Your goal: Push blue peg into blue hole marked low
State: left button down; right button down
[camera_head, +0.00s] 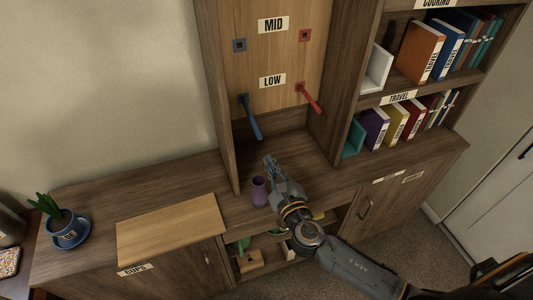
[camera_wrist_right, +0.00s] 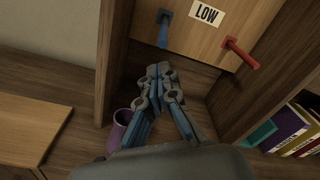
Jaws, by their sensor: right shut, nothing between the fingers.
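A blue peg (camera_head: 251,120) sticks out of the blue hole (camera_head: 242,99) in the wooden panel, left of and below the LOW sign (camera_head: 272,81). In the right wrist view the blue peg (camera_wrist_right: 163,34) shows beyond the fingertips, pointing out and down. A red peg (camera_head: 309,99) sticks out of the panel to the right of the sign. My right gripper (camera_head: 268,160) is shut and empty, below the blue peg and apart from it. It also shows in the wrist view (camera_wrist_right: 158,70). My left gripper is not in view.
A purple cup (camera_head: 259,190) stands on the counter just left of my right gripper. The cabinet's side walls (camera_head: 217,100) flank the panel. Shelves with several books (camera_head: 418,50) are at the right. A wooden board (camera_head: 170,230) and a potted plant (camera_head: 60,222) are at the left.

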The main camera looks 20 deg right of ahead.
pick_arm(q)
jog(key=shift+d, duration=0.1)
pick_arm(e)
jog(key=s, duration=0.7)
jog(key=shift+s+d, duration=0.15)
jog(key=shift+s, duration=0.1)
